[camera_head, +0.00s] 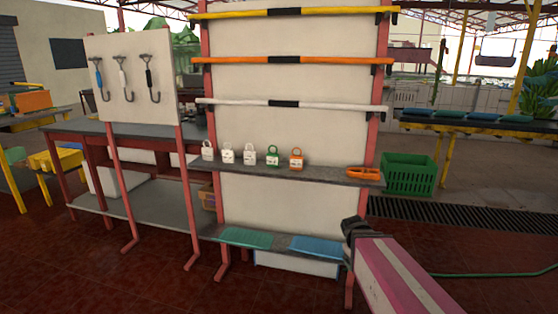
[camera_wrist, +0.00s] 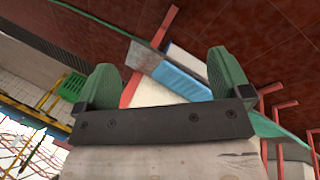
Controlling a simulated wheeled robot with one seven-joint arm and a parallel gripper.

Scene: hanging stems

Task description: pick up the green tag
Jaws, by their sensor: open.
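The green tag (camera_head: 272,156) stands on the grey middle shelf (camera_head: 325,172) of the rack in the head view, with a white label face and a green loop on top. It sits between a white tag (camera_head: 249,154) on its left and an orange tag (camera_head: 296,158) on its right. My gripper (camera_wrist: 163,65) is open and empty, its two green fingers wide apart in the wrist view. In the head view my arm reaches in from the lower right, low and to the right of the tags. The green tag cannot be made out in the wrist view.
An orange holder (camera_head: 363,173) lies at the shelf's right end. Yellow (camera_head: 340,11), orange (camera_head: 335,60) and white (camera_head: 340,106) bars cross the rack above. A lower shelf carries green (camera_head: 246,238) and blue (camera_head: 318,248) mats. A green crate (camera_head: 409,174) stands to the right.

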